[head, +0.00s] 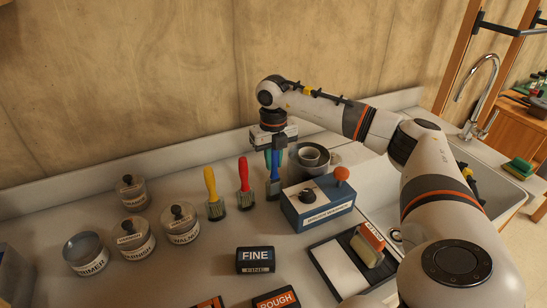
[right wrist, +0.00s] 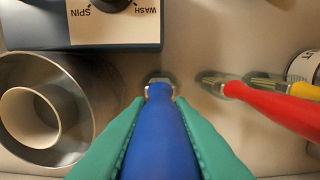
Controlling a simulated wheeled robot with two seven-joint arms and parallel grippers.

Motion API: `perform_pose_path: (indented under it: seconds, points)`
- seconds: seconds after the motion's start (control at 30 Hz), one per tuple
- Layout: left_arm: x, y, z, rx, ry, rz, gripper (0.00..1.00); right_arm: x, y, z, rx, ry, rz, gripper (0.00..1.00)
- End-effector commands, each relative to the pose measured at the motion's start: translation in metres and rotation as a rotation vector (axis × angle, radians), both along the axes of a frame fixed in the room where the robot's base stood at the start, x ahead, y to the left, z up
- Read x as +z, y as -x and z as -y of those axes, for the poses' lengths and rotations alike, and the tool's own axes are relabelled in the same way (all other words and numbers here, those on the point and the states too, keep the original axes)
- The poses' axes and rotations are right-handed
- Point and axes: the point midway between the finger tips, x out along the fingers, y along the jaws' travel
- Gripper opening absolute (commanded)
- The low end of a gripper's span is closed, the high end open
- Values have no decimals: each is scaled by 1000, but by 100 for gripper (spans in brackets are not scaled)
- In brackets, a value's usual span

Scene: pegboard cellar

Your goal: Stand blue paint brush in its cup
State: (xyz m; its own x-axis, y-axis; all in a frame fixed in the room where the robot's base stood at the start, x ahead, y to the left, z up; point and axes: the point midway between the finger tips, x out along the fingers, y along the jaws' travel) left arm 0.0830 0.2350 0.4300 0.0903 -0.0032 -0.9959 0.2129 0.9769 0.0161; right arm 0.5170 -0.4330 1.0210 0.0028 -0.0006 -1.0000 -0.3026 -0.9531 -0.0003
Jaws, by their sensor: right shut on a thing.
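The blue paint brush (head: 274,184) is upright, handle up and bristles down, beside the red and yellow brushes. In the right wrist view its blue handle (right wrist: 160,135) lies between the green fingers, with a metal ferrule beyond. My right gripper (head: 275,158) is shut on that handle from above; its fingers also show in the right wrist view (right wrist: 155,108). I cannot tell whether the bristles touch the counter. An open round cup labelled PRIMER (head: 87,267) stands at the left. Which cup belongs to the blue brush is not clear. My left gripper is not in view.
A red brush (head: 244,180) and a yellow brush (head: 211,184) stand left of the blue one. Lidded jars (head: 134,240) stand farther left. A blue box with a knob (head: 318,212) and a steel pot (head: 300,172) are close right. A sink (head: 495,190) lies beyond.

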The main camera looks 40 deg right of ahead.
Motion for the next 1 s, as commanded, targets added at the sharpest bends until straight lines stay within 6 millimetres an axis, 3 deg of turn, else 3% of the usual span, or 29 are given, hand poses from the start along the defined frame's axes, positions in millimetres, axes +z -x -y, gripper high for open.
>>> perform_pose_path:
  seconds: [0.43,0.47,0.6,0.87,1.0]
  points:
    - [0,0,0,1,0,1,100,0,0,0,0,0,1,0]
    - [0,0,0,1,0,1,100,0,0,0,0,0,1,24]
    - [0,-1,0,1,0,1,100,0,0,0,0,0,1,45]
    - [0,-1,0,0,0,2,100,1,0,0,0,0,1,45]
    - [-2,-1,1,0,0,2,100,10,-1,0,0,0,4,45]
